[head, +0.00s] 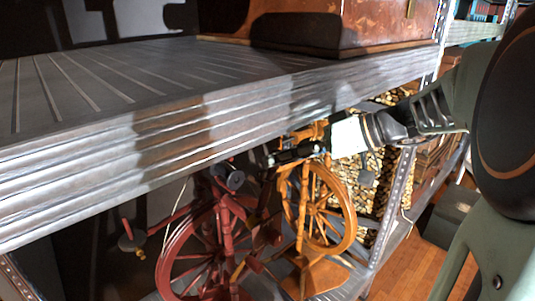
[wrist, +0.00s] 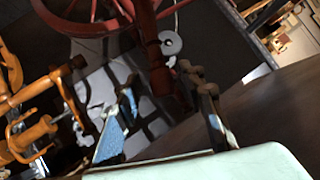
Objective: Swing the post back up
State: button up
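A dark red spinning wheel (head: 205,250) stands on the lower shelf in the head view. A dark round spool (head: 236,181) sits at its top. An orange spinning wheel (head: 318,210) stands to its right. My gripper (head: 272,157) reaches in from the right, just below the upper shelf's edge, near the tops of both wheels. I cannot tell which part is the task's post.
The grey ridged upper shelf (head: 110,90) hangs close above my gripper and carries a brown leather case (head: 335,25). A metal shelf upright (head: 392,205) stands at the right. Orange wooden parts (wrist: 30,130) lie close on the left in the wrist view.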

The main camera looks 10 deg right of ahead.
jog(key=s+d, duration=0.5)
jog(key=d, duration=0.5)
jog(key=shift+s, duration=0.2)
